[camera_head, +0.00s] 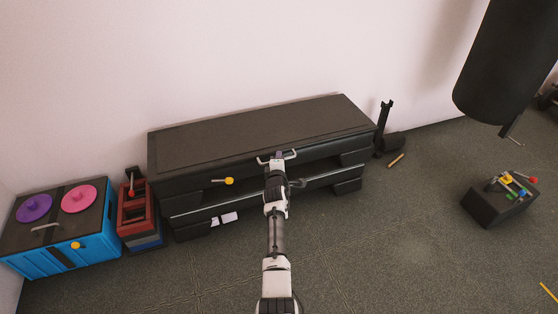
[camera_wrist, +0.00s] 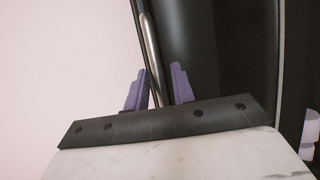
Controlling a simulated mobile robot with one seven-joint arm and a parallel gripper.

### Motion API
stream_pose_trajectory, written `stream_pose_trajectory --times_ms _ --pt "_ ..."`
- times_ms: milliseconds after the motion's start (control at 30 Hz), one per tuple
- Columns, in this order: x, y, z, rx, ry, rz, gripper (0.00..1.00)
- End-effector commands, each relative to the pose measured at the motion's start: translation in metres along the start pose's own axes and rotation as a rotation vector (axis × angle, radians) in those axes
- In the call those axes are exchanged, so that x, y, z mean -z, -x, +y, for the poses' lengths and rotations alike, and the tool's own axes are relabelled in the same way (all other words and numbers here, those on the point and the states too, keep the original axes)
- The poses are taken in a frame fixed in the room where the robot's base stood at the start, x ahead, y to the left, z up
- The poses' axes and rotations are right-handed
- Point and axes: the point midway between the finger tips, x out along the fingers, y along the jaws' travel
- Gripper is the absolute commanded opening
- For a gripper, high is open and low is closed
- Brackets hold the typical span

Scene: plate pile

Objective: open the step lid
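The black step (camera_head: 240,135) stands against the wall, with its long flat lid level on top and looking shut. My gripper (camera_head: 278,154) is at the front edge of the lid, right of the middle. In the wrist view, its purple fingers (camera_wrist: 160,86) are apart. A silver handle bar (camera_wrist: 150,45) runs down between them, close to the left finger, with a gap before the right finger. Whether either finger touches the bar cannot be told. Dark panel surface fills the right of that view. My arm hides part of the step's front.
A blue box (camera_head: 75,255) with purple and pink discs and a red crate (camera_head: 136,218) stand left of the step. A yellow knob (camera_head: 229,181) sticks out at its front. A dark box (camera_head: 495,205) stands at right; the floor between is mostly clear.

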Motion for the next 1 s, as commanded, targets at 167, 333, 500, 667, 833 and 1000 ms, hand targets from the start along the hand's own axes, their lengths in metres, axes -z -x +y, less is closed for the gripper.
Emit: stream_pose_trajectory --times_ms 167,333,500,667,833,1000 --pt "0.0 0.0 0.0 0.0 0.0 0.0 0.01" --pt "0.0 0.0 0.0 0.0 0.0 0.0 0.0" --pt "0.0 0.0 0.001 0.001 0.001 0.0 0.0" --pt "0.0 0.002 0.008 0.01 0.005 0.001 0.0" --pt "-0.002 0.006 0.024 0.039 0.017 0.0 0.0" --pt "-0.004 0.011 0.046 0.089 0.039 0.0 0.0"
